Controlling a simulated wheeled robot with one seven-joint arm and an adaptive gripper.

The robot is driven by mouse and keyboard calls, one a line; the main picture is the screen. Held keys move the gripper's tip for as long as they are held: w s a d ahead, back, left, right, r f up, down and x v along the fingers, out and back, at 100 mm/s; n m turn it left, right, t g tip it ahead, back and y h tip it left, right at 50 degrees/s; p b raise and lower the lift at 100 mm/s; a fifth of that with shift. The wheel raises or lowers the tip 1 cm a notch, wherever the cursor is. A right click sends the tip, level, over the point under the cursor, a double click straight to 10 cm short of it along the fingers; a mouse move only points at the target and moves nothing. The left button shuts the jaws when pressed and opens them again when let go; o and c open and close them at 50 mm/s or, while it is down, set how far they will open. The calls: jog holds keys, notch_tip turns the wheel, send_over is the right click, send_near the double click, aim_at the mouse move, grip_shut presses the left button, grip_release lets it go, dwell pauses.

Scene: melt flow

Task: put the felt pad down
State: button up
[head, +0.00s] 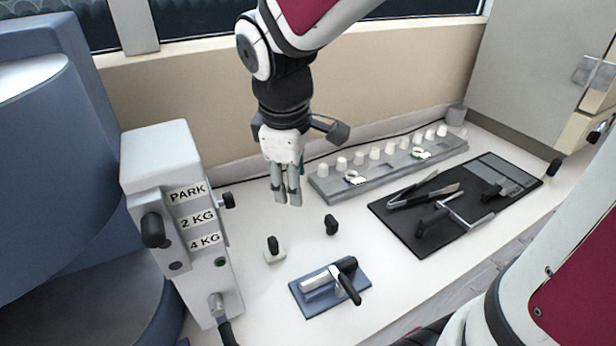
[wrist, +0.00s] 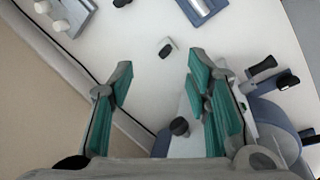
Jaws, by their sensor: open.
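My gripper (head: 287,198) hangs above the white bench, fingers pointing down. In the wrist view my gripper (wrist: 160,64) has its two green-lined fingers spread wide with nothing between them. A small white pad with a black grip on top (head: 274,256), which looks like the felt pad, rests on the bench in front of the gripper. It also shows in the wrist view as the white pad (wrist: 169,43), beyond the fingertips and apart from them. The pad's material is too small to tell.
A labelled grey machine (head: 160,160) stands at left. A blue plate (head: 361,284) with a metal tool lies in front, near a small black piece (head: 331,225). A rack (head: 390,167) with white caps runs along the wall. A black mat (head: 395,228) with tools lies right.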

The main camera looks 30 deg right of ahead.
jog(key=s+r+m+t+y, duration=0.1)
jog(key=s+r+m+t, duration=0.2)
jog(key=s+r+m, duration=0.3)
jog(key=s+m, duration=0.3)
jog(key=s, duration=0.4)
jog(key=shift+a+m+y, duration=0.2)
jog(key=shift+m+y, duration=0.1)
